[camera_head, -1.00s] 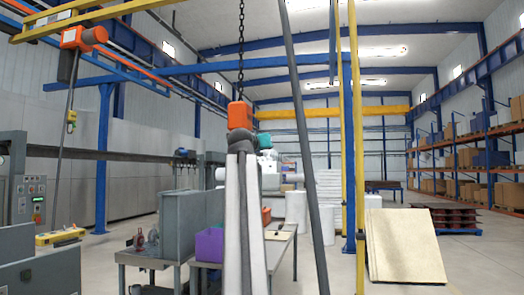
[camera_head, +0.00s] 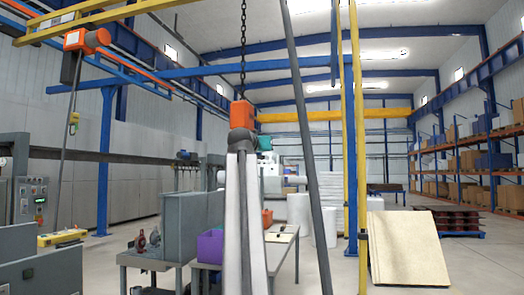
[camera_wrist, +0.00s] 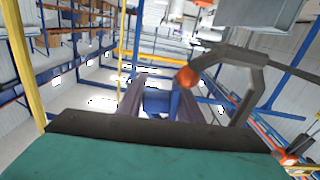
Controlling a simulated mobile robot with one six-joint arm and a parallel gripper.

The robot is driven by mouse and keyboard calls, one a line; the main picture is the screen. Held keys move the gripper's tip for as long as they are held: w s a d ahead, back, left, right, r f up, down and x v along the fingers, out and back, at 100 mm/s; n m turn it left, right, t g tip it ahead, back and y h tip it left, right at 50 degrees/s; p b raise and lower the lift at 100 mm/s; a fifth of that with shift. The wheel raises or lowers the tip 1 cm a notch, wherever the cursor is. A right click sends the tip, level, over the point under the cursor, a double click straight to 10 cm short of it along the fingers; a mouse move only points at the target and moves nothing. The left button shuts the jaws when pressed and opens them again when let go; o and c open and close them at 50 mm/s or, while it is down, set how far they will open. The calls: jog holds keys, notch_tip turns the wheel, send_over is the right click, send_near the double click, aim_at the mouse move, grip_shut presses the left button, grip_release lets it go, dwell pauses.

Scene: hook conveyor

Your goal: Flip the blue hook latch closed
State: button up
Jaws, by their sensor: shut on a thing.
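The grey hook (camera_wrist: 242,72) curves through the upper right of the wrist view, with an orange ball (camera_wrist: 187,77) at its tip. My gripper (camera_wrist: 158,91) shows as two dark fingers in the middle of the wrist view. They are shut on the blue latch (camera_wrist: 158,103), which lies between them beside the hook. In the head view an orange block (camera_head: 242,114) hangs on a chain. The dark top of the hook shows just under it; the lower hook and the latch are hidden behind my white arm. Whether the latch meets the hook tip is unclear.
A slanting grey pole (camera_head: 308,140) and a yellow post (camera_head: 358,150) stand right of the hook. Workbenches with a purple bin (camera_head: 210,246) stand lower left. A beige panel (camera_head: 405,248) leans at the right, with open floor around it.

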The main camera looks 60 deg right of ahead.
jog(key=shift+r+m, duration=0.1)
jog(key=shift+m, duration=0.2)
dwell(0.6)
jog(key=o, duration=0.9)
jog(key=shift+c, duration=0.2)
jog(key=shift+a+b, duration=0.15)
jog(key=shift+b, duration=0.15)
jog(key=p+v, duration=0.7)
jog(key=v, duration=0.6)
jog(key=shift+a, duration=0.25)
jog(key=shift+s, duration=0.1)
